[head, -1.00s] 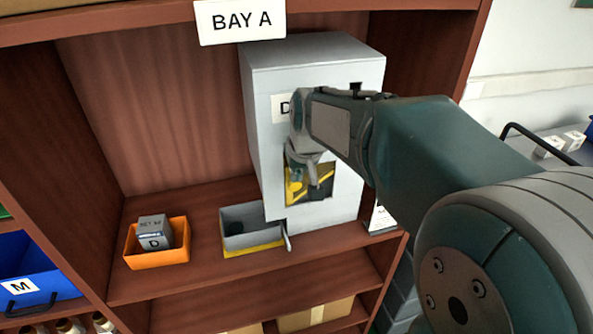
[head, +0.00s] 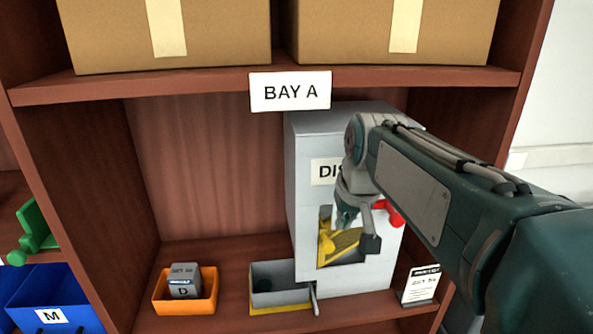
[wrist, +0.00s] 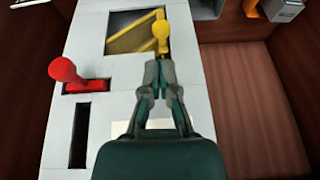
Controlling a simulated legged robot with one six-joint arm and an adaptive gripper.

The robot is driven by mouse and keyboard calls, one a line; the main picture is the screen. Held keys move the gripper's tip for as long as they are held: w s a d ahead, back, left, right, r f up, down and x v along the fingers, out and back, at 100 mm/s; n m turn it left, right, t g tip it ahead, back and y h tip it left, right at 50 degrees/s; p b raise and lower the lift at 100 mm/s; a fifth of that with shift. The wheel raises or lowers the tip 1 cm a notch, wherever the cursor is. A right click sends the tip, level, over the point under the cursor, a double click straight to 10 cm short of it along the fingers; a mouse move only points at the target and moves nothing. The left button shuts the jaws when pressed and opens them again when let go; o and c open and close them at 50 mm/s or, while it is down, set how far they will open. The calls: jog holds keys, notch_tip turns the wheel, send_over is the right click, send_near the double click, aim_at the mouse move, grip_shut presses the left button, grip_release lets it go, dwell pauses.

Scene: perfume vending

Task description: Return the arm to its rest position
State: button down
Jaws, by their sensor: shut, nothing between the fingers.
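My gripper (head: 358,220) is in front of the grey dispenser (head: 305,230) in the bay. In the wrist view my gripper (wrist: 161,62) is shut, with nothing between its fingers. A yellow knob (wrist: 161,32) shows just beyond the fingertips; I cannot tell whether they touch it. The dispenser window (wrist: 128,28) has yellow stripes. A red lever (wrist: 68,72) sticks out of the dispenser front; it also shows in the head view (head: 390,213). My arm hides part of the dispenser front and its label.
An orange tray (head: 160,300) with a grey box (head: 184,279) stands left on the shelf. A grey bin (head: 278,274) sits beside the dispenser. A small sign (head: 420,284) stands at right. Cardboard boxes (head: 215,40) fill the shelf above. A blue bin (head: 35,290) is at lower left.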

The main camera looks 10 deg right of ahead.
jog(key=s+f, duration=0.4)
jog(key=s, duration=0.4)
jog(key=s+f+t, duration=0.1)
jog(key=s+f, duration=0.3)
jog(key=s, duration=0.5)
jog(key=shift+a+f+h, duration=0.15)
jog(key=shift+f+h, duration=0.15)
jog(key=shift+s, duration=0.1)
